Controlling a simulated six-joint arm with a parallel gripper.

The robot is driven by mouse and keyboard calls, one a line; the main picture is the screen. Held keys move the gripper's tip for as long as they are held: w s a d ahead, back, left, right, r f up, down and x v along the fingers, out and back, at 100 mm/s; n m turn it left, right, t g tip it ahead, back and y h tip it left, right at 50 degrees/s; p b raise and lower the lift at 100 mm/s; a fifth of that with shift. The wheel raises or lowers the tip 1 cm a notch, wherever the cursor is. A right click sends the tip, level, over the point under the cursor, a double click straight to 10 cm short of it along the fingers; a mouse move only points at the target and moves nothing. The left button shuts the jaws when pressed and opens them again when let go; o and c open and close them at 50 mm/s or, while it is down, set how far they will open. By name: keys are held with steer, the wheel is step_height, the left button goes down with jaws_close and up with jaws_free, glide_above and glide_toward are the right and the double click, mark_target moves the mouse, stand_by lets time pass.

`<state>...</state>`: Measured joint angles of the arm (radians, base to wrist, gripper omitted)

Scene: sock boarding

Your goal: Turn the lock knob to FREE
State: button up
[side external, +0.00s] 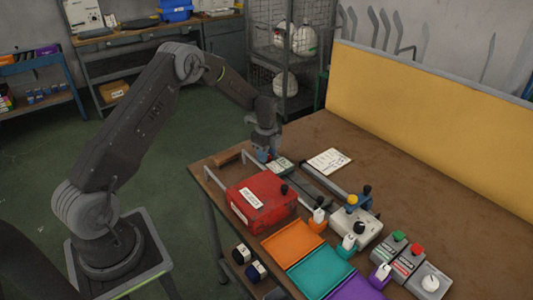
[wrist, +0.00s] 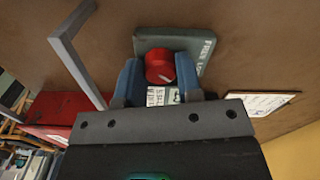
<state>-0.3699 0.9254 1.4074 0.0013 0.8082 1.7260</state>
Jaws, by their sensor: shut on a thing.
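The lock knob (wrist: 159,66) is red with a white pointer mark, and it sits on a grey-green plate (wrist: 205,50) with white lettering. The pointer slants toward the lower right in the wrist view. The lettering is too small and tilted to read surely. My gripper (wrist: 158,76) has its blue fingers on either side of the knob, shut on it. In the side view, my gripper (side external: 263,156) is low at the far left end of the bench, beside the plate (side external: 281,166). The knob is mostly hidden there.
A grey bracket (wrist: 80,55) rises close to my gripper. A red box (side external: 262,205) stands in front. A paper sheet (side external: 328,161) lies behind the plate. Orange (side external: 293,240), teal (side external: 320,268) and purple trays line the bench's near edge. A yellow panel (side external: 430,120) closes the back.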

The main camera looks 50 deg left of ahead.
steer(key=shift+n, duration=1)
steer(key=o, duration=0.9)
steer(key=shift+o, duration=0.2)
steer(key=shift+m, duration=0.3)
